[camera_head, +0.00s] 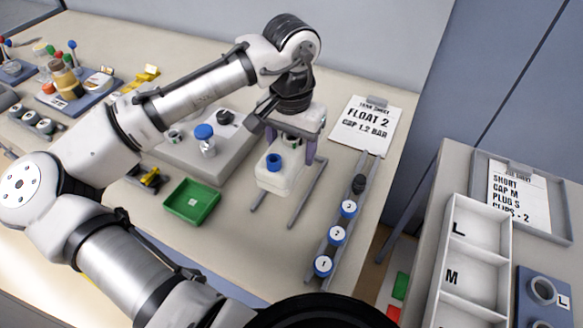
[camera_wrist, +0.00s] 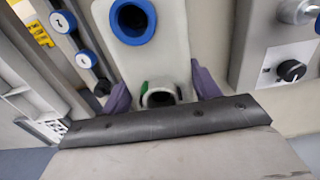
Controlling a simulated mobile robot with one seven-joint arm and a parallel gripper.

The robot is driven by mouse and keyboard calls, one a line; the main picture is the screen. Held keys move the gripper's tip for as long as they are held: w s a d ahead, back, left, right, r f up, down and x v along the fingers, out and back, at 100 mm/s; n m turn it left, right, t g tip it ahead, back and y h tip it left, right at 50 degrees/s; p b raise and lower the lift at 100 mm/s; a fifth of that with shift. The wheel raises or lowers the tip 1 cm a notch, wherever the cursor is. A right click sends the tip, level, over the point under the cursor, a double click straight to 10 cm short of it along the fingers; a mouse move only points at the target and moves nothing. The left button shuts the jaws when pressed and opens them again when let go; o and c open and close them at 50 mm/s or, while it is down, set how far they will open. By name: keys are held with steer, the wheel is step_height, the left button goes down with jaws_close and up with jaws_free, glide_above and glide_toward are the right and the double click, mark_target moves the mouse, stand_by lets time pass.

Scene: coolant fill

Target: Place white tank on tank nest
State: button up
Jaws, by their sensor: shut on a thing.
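The white tank (camera_head: 272,181) has a blue-ringed neck and is upright in the head view. My gripper (camera_head: 288,144) is shut on its rear part, with a purple finger on each side. In the wrist view the tank (camera_wrist: 160,52) lies between the purple fingers (camera_wrist: 161,90), showing the blue ring and a second dark opening with a bit of green. Two grey rails on the table, probably the tank nest (camera_head: 307,192), run on either side of the tank. I cannot tell whether the tank's base touches the table or hangs just above it.
A green tray (camera_head: 192,202) lies left of the tank. A grey unit (camera_head: 190,160) with a blue-capped jar (camera_head: 204,140) and a black knob stands behind it. A rail with numbered blue caps (camera_head: 337,234) is to the right. A task sheet (camera_head: 364,128) lies behind.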

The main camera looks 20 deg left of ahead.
mark_target(292, 141)
step_height(292, 141, down, 8)
steer(key=shift+w+r+p, duration=0.1)
steer(key=shift+p, duration=0.25)
steer(key=o, duration=1.3)
steer(key=shift+c, duration=0.2)
step_height(292, 141, up, 12)
steer(key=shift+r+b, duration=0.1)
steer(key=shift+b, duration=0.5)
